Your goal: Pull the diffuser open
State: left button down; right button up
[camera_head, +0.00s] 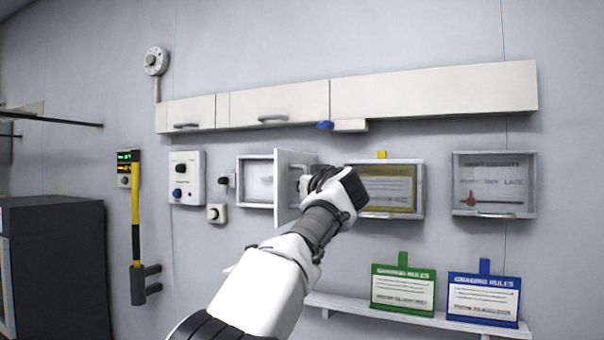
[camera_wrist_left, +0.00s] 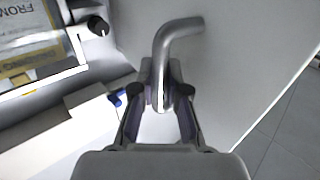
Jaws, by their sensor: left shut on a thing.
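The diffuser looks to be the white wall box (camera_head: 243,180) left of centre in the head view; no label shows on it. Its white door (camera_head: 288,190) stands swung out from the wall, and part of a pale interior shows. My left gripper (camera_head: 312,184) is at the outer face of the door. In the left wrist view the gripper (camera_wrist_left: 160,105) is shut on the door's grey bent handle (camera_wrist_left: 178,32), with a finger on each side. The door panel (camera_wrist_left: 235,70) fills the right of that view. My right gripper is not in view.
A long white cabinet (camera_head: 430,92) runs above. Green (camera_head: 403,290) and blue (camera_head: 484,299) signs stand on a low shelf. A control box (camera_head: 187,195) is on the left.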

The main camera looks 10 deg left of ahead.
pick_arm(q)
jog(key=shift+w+d+f, duration=0.1)
jog(key=shift+d, duration=0.4)
jog(key=c, duration=1.2)
grip_release()
jog(key=shift+a, duration=0.15)
